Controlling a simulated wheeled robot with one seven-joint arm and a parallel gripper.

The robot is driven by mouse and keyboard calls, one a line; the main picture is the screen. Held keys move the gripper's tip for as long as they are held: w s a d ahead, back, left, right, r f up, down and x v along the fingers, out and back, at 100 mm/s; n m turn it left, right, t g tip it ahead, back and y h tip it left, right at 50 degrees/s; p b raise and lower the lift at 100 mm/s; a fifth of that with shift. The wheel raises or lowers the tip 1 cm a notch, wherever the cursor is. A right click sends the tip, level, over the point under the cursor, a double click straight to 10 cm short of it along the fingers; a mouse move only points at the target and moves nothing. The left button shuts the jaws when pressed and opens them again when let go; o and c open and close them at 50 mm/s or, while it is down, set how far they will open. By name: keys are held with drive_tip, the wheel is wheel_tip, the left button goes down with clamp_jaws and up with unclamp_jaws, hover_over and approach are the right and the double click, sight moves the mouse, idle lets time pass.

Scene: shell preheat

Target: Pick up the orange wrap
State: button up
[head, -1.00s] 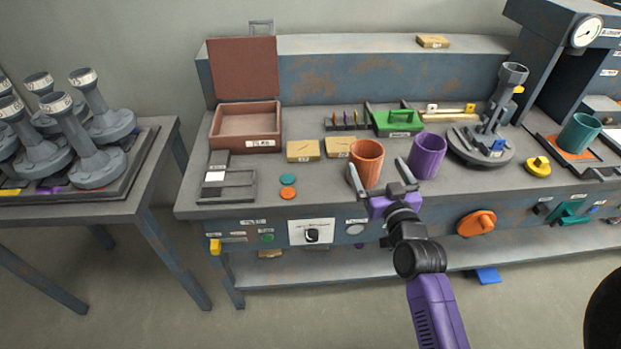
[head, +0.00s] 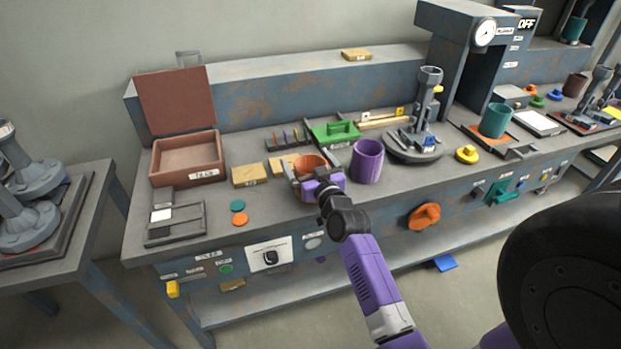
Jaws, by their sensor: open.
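The orange wrap (head: 309,161), an open-topped orange cylinder, stands upright on the workbench (head: 275,212). My gripper (head: 309,172) is at the wrap with its jaws open, one finger towards each side of it. The gripper's purple body hides much of the wrap's front. I cannot tell whether the fingers touch it.
A purple cylinder (head: 367,161) stands close to the right of the wrap. Tan boxes (head: 249,175) lie to its left, with a green caddy (head: 336,132) behind. A round grey stand (head: 415,145) is farther right. Green and orange discs (head: 239,219) lie at front left.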

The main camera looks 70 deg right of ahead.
drive_tip(key=c, duration=1.4)
